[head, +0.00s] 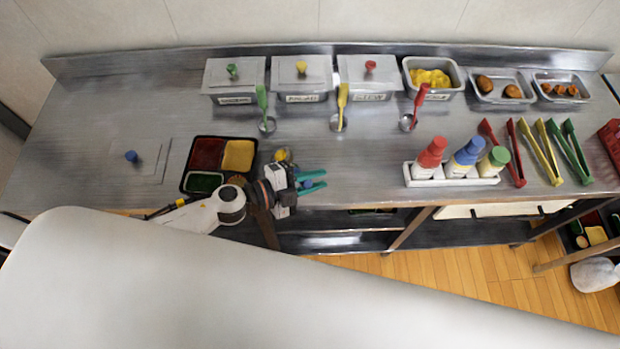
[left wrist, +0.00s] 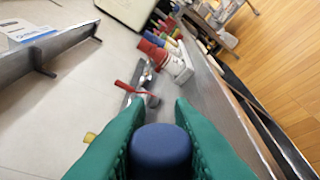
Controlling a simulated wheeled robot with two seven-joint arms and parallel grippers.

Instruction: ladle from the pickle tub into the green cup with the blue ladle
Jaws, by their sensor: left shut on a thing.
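My left gripper (head: 312,180), with teal fingers, is shut on the blue ladle (head: 307,184) over the counter's front edge, right of the bento tray. The round blue end of its handle shows between the fingers in the left wrist view (left wrist: 160,146). A small round piece with yellow on it (head: 282,155), beside the gripper, looks like the ladle's bowl. The green cup (head: 203,184) is the front left compartment of the black tray, left of the gripper. The pickle tub (head: 409,70) stands open at the back right with yellow pieces inside. My right gripper is out of view.
Three lidded tubs (head: 234,98) stand at the back, with green, yellow and red ladles before them. A blue-knobbed lid (head: 152,172) lies at left. A bottle rack (head: 425,182) and several tongs (head: 549,165) are at right.

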